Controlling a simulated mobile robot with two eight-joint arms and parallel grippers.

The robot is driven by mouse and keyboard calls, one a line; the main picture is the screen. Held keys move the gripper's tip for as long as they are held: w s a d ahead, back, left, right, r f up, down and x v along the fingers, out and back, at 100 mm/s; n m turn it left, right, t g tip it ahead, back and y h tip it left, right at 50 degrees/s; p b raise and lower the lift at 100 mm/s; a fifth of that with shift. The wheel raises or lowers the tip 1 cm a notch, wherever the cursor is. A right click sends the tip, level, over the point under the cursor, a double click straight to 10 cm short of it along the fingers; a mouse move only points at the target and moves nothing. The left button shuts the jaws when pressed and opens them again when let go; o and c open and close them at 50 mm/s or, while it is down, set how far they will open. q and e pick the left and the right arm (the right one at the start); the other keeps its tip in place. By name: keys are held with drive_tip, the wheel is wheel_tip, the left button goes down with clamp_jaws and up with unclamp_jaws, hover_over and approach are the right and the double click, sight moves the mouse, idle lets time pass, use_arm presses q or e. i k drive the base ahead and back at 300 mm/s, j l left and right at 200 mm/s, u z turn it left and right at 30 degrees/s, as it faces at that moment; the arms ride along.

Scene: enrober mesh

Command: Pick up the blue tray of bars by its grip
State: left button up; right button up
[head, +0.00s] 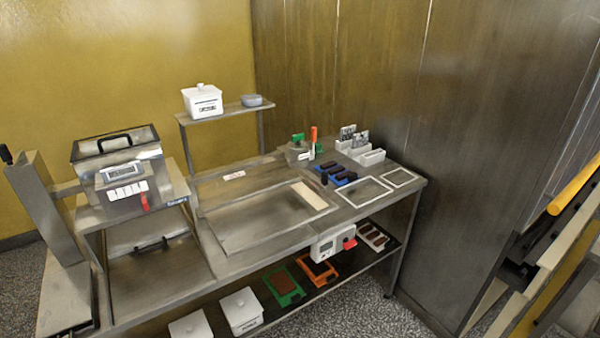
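The blue tray of bars (326,181) lies on the right part of the steel table, near the back, in the head view. It is small and dark blue, with several dark bars (345,176) on it. Its grip is too small to make out clearly. Neither of my grippers shows in this view, and nothing is seen touching the tray.
White holders (361,152) stand behind the tray, and a steel pot (298,154) with green and orange handles is behind it to the left. White-rimmed frames (365,192) lie in front and right. A large steel machine (125,175) fills the left. A steel wall (450,150) rises behind.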

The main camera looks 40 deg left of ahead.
sight(340, 175)
drive_tip(key=u, duration=1.2)
drive_tip(key=i+l+u, duration=0.15)
drive_tip(key=i+l, duration=0.85)
drive_tip(key=l, duration=0.1)
